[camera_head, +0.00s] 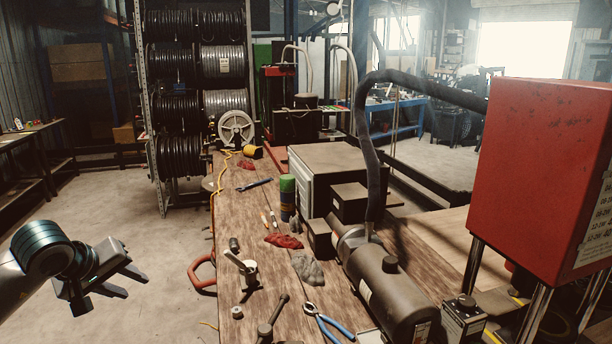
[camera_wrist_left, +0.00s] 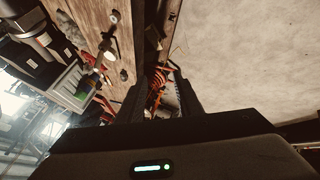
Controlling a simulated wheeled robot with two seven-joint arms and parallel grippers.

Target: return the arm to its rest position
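My left gripper (camera_head: 132,285) hangs over the concrete floor to the left of the workbench (camera_head: 228,225) in the head view, clear of the bench edge. Its two fingers are apart. In the left wrist view the dark fingers of the left gripper (camera_wrist_left: 162,82) stand with a gap between them, and nothing is held in it. Red and orange items show beyond that gap. My right gripper is not in view.
A red hose handle or loop (camera_head: 202,272) sticks out at the bench's left edge. The floor (camera_head: 120,215) around the gripper is open.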

